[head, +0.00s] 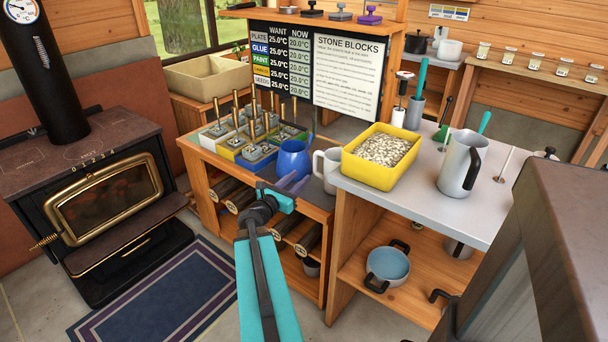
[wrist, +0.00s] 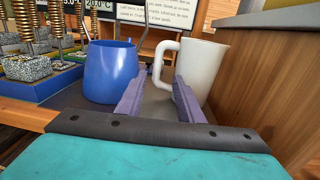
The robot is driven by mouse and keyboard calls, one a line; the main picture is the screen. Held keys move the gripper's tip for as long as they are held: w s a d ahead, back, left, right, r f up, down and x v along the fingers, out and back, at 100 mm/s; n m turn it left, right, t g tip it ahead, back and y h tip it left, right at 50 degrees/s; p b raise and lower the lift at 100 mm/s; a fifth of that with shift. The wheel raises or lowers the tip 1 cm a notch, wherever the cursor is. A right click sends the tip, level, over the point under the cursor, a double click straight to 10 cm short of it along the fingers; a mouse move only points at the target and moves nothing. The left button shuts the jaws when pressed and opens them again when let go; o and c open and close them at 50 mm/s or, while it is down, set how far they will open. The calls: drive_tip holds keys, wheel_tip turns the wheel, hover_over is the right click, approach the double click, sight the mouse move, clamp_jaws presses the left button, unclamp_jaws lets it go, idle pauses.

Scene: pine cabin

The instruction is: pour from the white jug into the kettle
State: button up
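The white jug (head: 328,172) stands upright on the lower grey counter, just left of the higher counter's side. In the wrist view the white jug (wrist: 205,70) is ahead and right, its handle facing left. My gripper (head: 298,183) is open; in the wrist view its purple fingers (wrist: 159,78) are apart, with the handle showing beyond the gap. I cannot tell whether the right finger touches the jug. No vessel is plainly a kettle; a steel pitcher-like vessel with a black handle (head: 456,166) stands on the higher counter. The jug's contents are hidden.
A blue jug (head: 294,160) stands close left of the white jug, beside the left finger. Stone blocks with brass rods (head: 246,135) are farther left. A yellow tub of pale pieces (head: 367,178) sits on the higher counter, whose wooden side (wrist: 265,85) closes off the right.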

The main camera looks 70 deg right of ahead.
drive_tip(key=shift+a, duration=0.55)
drive_tip(key=shift+w, duration=0.15)
drive_tip(key=shift+w+a+f, duration=0.15)
drive_tip(key=shift+f, duration=0.15)
drive_tip(key=w+a+f+m+y, duration=0.3)
drive_tip(key=a+f, duration=0.6)
drive_tip(key=f, duration=0.1)
drive_tip(key=w+a+f+m+t+y, duration=0.1)
drive_tip(key=w+a+f+m+y, duration=0.2)
drive_tip(key=a+f, duration=0.65)
drive_tip(key=w+a+f+m+y, duration=0.2)
drive_tip(key=w+a+f+y, duration=0.15)
drive_tip(key=a+f, duration=0.6)
drive_tip(key=s+a+f+m+y, duration=0.2)
drive_tip(key=a+f, duration=0.3)
drive_tip(key=a, duration=0.7)
drive_tip(key=s+a+f+m+g+y, duration=0.1)
drive_tip(key=s+a+f+m+y, duration=0.2)
drive_tip(key=a, duration=0.9)
drive_tip(key=s+a+f+m+g+y, duration=0.1)
drive_tip(key=s+a+f, duration=0.4)
drive_tip(key=a, duration=0.7)
wheel_tip(320, 180, down, 2)
drive_tip(key=shift+s+a+f+m+y, duration=0.1)
drive_tip(key=shift+s+a+m+y, duration=0.2)
drive_tip(key=shift+m+y, duration=0.65)
